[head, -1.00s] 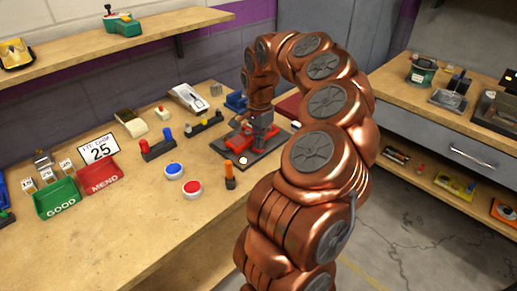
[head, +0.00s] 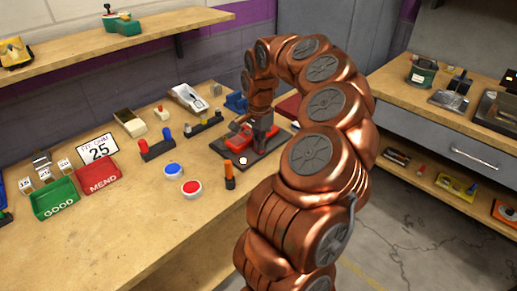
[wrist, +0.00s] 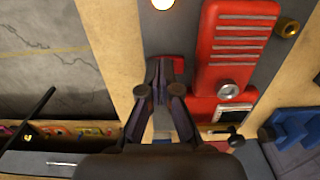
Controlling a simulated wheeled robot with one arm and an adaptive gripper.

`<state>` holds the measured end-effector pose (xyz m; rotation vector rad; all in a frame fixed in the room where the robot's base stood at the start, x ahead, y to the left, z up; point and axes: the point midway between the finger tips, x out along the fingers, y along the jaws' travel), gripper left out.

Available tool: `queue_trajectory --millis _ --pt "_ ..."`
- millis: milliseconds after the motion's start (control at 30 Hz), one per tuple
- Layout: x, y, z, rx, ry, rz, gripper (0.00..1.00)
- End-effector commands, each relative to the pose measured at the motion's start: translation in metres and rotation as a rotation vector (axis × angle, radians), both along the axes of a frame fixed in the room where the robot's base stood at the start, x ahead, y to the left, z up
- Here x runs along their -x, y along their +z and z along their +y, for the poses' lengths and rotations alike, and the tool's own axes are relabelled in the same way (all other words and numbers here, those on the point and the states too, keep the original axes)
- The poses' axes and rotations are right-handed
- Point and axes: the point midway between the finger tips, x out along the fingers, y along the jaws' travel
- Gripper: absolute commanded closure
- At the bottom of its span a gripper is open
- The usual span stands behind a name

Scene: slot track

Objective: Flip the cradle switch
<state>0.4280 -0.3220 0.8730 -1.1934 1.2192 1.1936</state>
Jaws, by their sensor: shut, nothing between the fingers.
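The cradle is a red device (head: 238,139) on a dark grey base plate (head: 222,150) on the bench. In the wrist view its long red body (wrist: 236,45) has grey ridges and a round grey knob (wrist: 228,89). My gripper (wrist: 164,68) is shut and empty, pointing down over the grey plate beside this body. Its fingertips are over or against a smaller red part (wrist: 178,63), which they partly hide. I cannot tell whether they touch it, or whether it is the switch. In the head view my gripper (head: 262,127) is partly hidden against the device.
An orange-handled post (head: 229,172), a red button (head: 191,188) and a blue button (head: 173,169) stand left and front of the plate. A brass knob (wrist: 287,27) and blue block (wrist: 298,128) lie right of the cradle in the wrist view.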

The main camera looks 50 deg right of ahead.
Motion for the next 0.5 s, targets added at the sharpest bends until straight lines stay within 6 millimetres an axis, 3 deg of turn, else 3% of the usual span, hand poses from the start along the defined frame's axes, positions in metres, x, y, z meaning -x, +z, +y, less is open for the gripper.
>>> queue_trajectory --millis 233,500 --pt "0.000 0.001 0.000 0.000 0.000 0.000 1.00" --pt "-0.001 0.019 -0.001 0.001 -0.002 -0.003 1.00"
